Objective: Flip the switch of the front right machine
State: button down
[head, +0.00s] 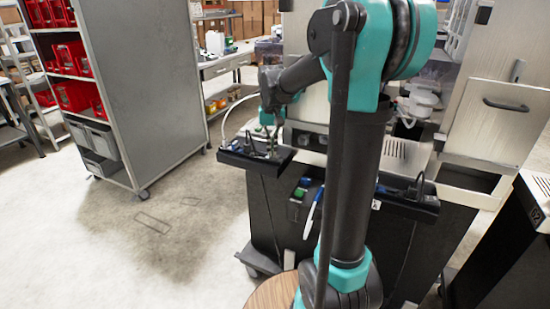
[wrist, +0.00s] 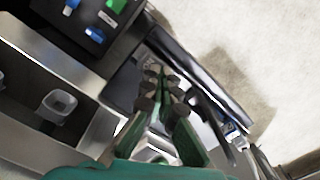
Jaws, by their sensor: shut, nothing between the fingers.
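A dark machine with steel upper parts stands in the middle of the head view (head: 275,222). Its side carries a small black control box (head: 300,195) with green and blue parts. In the wrist view a black control panel (wrist: 85,22) shows a green part, blue parts and a small white piece. I cannot tell which part is the switch, or which machine is the front right one. My gripper (head: 270,133) is shut and empty, above the black tray on the machine's left. Its fingers also show in the wrist view (wrist: 165,90), apart from the panel.
The black left tray (head: 240,160) holds small items and cables. A second black tray (head: 408,204) is at the right, and another machine (head: 515,250) stands at the right edge. A grey shelf unit (head: 150,85) is at the left. The floor between is clear.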

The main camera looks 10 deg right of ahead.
jog(key=shift+r, duration=3.45)
jog(key=s+d+f+t, duration=0.2)
jog(key=s+f, duration=0.8)
jog(key=s, duration=0.1)
jog(key=s+d+f+n+t, duration=0.1)
jog(key=s+d+f+t, duration=0.1)
jog(key=s+f, duration=0.9)
